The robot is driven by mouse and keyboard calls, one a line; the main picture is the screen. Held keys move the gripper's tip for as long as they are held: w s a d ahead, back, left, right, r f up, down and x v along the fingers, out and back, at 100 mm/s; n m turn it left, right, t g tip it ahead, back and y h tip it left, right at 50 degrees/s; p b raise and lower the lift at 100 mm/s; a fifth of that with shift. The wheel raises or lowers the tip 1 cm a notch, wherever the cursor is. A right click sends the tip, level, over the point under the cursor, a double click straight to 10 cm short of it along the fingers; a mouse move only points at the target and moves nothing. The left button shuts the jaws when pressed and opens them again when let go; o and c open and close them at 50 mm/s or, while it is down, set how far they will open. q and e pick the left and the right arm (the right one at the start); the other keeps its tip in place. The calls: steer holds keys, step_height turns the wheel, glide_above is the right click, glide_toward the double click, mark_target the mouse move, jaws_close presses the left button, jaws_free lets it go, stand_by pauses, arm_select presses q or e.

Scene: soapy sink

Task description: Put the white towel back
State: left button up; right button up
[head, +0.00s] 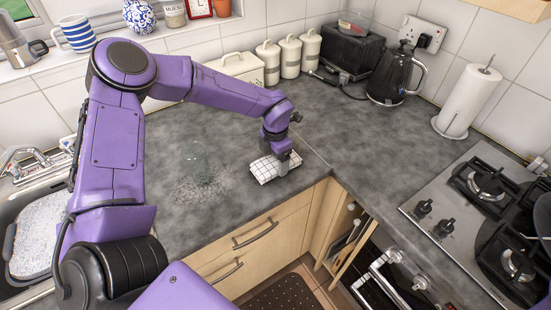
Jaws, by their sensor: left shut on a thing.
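The white towel (265,169) with a dark grid pattern is folded and lies at the front edge of the grey worktop, near the corner. My left gripper (289,163) is over the towel's right end and shut on it. The arm hides part of the worktop behind. Whether the towel is lifted slightly or rests on the worktop, I cannot tell. My right gripper is not in view.
A clear glass (197,160) stands left of the towel on the worktop (345,135), with a wet-looking patch before it. A foamy sink (40,235) is at left, a gas hob (470,205) at right. Canisters (290,56), a kettle (392,78) and a paper roll (468,100) stand behind.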

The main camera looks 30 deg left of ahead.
mark_target(276, 161)
arm_select(q)
steer(key=o, duration=0.8)
steer(key=shift+o, duration=0.2)
steer(key=shift+r, duration=0.3)
step_height(276, 161, up, 12)
steer(key=b, duration=0.2)
steer(key=shift+f, duration=0.2)
